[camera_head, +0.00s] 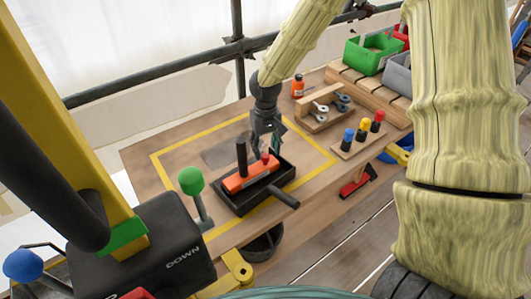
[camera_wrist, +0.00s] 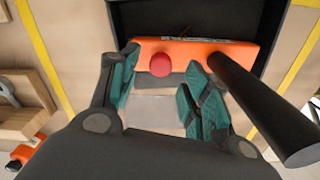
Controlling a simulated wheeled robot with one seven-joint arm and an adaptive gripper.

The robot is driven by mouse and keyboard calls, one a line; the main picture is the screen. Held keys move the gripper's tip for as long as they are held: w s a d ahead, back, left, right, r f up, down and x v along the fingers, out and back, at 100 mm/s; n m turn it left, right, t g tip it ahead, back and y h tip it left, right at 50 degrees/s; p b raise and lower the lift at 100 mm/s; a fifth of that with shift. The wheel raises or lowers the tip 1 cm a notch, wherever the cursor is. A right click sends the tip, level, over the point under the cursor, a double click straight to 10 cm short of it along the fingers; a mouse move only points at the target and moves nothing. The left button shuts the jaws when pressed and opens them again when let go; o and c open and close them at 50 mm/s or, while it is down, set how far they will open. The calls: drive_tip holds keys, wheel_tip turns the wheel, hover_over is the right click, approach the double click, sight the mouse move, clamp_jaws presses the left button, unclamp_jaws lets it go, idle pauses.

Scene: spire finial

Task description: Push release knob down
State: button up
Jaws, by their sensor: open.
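A red knob (camera_head: 265,157) stands on an orange block (camera_head: 240,181) that sits in a black tray (camera_head: 231,206). In the wrist view the red knob (camera_wrist: 160,65) shows round from above, on the orange block (camera_wrist: 195,50). My gripper (camera_head: 266,143) is over the tray, pointing down. In the wrist view my gripper (camera_wrist: 163,75) is open and empty, with the red knob in the gap near its fingertips. I cannot tell the height between fingertips and knob. No label marks the red knob as the release knob.
A black upright handle (camera_head: 241,157) rises from the block close to my gripper. A lever with a green ball (camera_head: 191,181) stands left of the tray. Blue, yellow and red pegs (camera_head: 363,130) and a wooden clamp stand (camera_head: 324,107) are to the right.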

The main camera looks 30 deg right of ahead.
sight(265, 155)
drive_tip(key=shift+f, duration=1.8)
drive_tip(key=shift+c, duration=0.4)
clamp_jaws()
